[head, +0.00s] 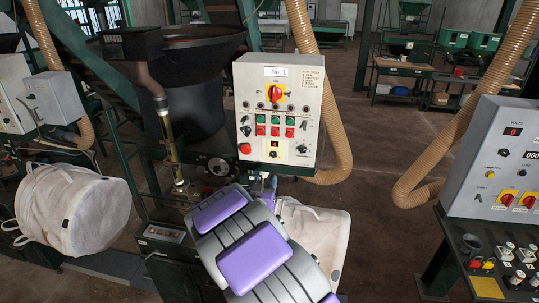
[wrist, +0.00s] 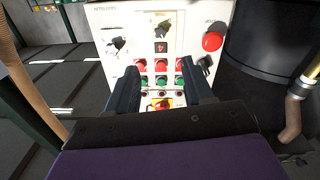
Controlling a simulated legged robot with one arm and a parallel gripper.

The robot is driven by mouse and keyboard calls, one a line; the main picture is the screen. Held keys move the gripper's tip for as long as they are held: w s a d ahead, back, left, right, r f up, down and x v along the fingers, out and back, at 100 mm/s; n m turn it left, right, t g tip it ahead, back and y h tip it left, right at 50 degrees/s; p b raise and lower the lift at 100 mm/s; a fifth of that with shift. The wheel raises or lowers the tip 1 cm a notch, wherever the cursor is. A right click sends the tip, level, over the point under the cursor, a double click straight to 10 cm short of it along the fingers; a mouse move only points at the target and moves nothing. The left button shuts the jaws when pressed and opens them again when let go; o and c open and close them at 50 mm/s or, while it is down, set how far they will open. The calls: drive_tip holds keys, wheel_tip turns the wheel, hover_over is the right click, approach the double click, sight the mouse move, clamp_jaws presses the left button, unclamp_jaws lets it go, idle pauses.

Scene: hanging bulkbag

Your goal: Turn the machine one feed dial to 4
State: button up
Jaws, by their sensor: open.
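The machine one control box (head: 280,100), labelled "No. 1", stands upright in the middle of the head view. It shows upside down in the wrist view (wrist: 110,20). In the wrist view the dial (wrist: 163,28) lies beyond the display (wrist: 162,47), whose digit looks like 4. My gripper (wrist: 158,68) is open and empty, its fingers in front of the button rows, apart from the dial. My arm hides most of the gripper in the head view.
A red button (head: 244,148) and black switches flank the dial. A ribbed hose (head: 335,130) runs behind the box's right side. White bulk bags (head: 75,210) are at left and below. Another control panel (head: 500,160) stands at right. Floor between is clear.

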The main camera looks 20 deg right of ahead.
sight(273, 156)
drive_tip(key=x, duration=1.6)
drive_tip(key=shift+p, duration=0.4)
clamp_jaws()
